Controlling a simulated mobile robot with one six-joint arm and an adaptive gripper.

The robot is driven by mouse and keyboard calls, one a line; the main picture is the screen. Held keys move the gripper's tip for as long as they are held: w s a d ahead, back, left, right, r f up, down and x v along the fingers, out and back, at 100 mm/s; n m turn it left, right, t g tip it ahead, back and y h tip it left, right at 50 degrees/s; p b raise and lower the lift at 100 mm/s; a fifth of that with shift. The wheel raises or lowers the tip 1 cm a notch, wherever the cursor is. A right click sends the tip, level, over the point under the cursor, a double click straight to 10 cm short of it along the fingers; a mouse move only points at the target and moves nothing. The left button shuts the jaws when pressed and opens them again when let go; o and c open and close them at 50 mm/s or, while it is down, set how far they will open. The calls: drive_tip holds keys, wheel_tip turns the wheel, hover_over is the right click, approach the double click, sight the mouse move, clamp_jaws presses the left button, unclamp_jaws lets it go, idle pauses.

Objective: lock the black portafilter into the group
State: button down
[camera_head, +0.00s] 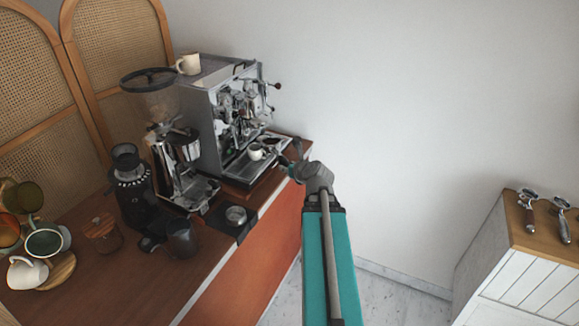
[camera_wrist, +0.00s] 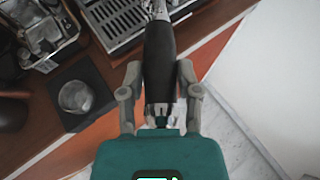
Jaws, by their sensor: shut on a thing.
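My gripper (camera_wrist: 158,74) is shut on the black handle of the portafilter (camera_wrist: 159,50) in the wrist view. The handle points away from the gripper, and its metal neck is at the top edge of that view; the basket end is out of frame. In the head view, my gripper (camera_head: 296,171) is at the front right corner of the espresso machine (camera_head: 205,115), beside the drip tray. The group area (camera_head: 243,112) is above the tray and back to the left. I cannot make out the portafilter's basket clearly there.
A white cup (camera_head: 256,152) stands on the drip tray, close to my gripper. A grinder (camera_head: 160,125) and a tamping mat (camera_head: 220,222) are to the left. Two portafilters (camera_head: 528,203) lie on the right cabinet. Free space lies between wall and counter.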

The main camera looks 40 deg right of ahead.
sight(279, 139)
drive_tip(key=shift+d, duration=0.1)
drive_tip(key=shift+w+d, duration=0.4)
drive_tip(key=shift+w, duration=1.55)
drive_tip(key=shift+w+d, duration=0.45)
drive_tip(key=shift+w, duration=1.5)
drive_tip(key=shift+w+d, duration=0.4)
drive_tip(key=shift+w, duration=1.8)
drive_tip(key=shift+r+t+p, duration=0.3)
drive_tip(key=shift+r+p, duration=0.7)
drive_tip(key=shift+r, duration=0.35)
drive_tip(key=shift+d, duration=0.15)
drive_tip(key=shift+d+n+y, duration=0.6)
drive_tip(key=shift+d, duration=0.2)
drive_tip(key=shift+s+d+n+y, duration=0.1)
drive_tip(key=shift+d+n+y, duration=0.4)
drive_tip(key=shift+n+y, duration=0.15)
